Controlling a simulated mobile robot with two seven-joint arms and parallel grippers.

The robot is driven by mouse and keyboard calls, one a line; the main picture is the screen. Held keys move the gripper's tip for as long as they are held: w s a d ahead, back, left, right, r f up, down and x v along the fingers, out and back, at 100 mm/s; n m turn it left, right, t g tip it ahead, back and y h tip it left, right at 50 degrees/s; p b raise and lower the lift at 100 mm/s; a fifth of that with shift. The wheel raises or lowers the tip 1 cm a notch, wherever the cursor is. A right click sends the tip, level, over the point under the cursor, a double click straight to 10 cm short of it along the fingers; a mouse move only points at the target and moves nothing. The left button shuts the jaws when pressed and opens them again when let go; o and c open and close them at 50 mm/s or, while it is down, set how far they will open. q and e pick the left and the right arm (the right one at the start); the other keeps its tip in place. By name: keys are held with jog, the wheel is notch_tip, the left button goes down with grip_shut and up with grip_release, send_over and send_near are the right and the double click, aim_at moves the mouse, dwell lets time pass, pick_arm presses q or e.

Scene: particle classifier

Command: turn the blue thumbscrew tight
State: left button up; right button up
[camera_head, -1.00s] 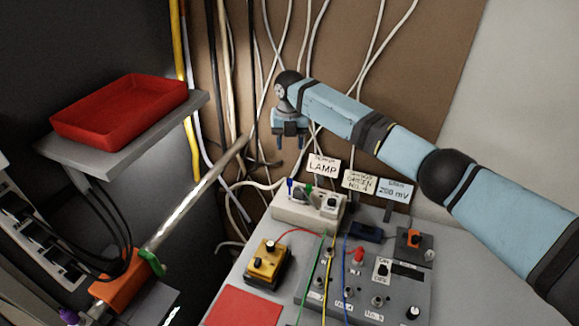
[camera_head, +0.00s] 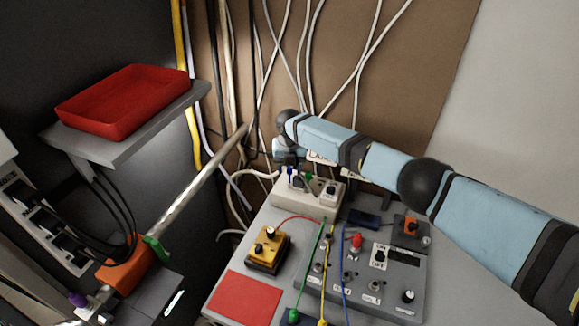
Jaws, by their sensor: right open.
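A small blue upright piece (camera_head: 290,173), which appears to be the blue thumbscrew, stands at the left of the top of the white lamp box (camera_head: 308,196). A green piece (camera_head: 309,176) stands beside it. My right gripper (camera_head: 289,163) points down, just above the blue piece. Its jaws are open, and the fingertips are small and partly merge with the box's top. I cannot tell whether they touch the blue piece. My left gripper is out of view.
A grey panel (camera_head: 400,308) with knobs and cables, a yellow box (camera_head: 267,249) and a red mat (camera_head: 245,297) lie in front. A red tray (camera_head: 122,100) sits on a shelf at left. An orange clamp (camera_head: 125,268) holds a metal rod (camera_head: 190,192). Cables hang behind.

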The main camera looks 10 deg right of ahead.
grip_shut()
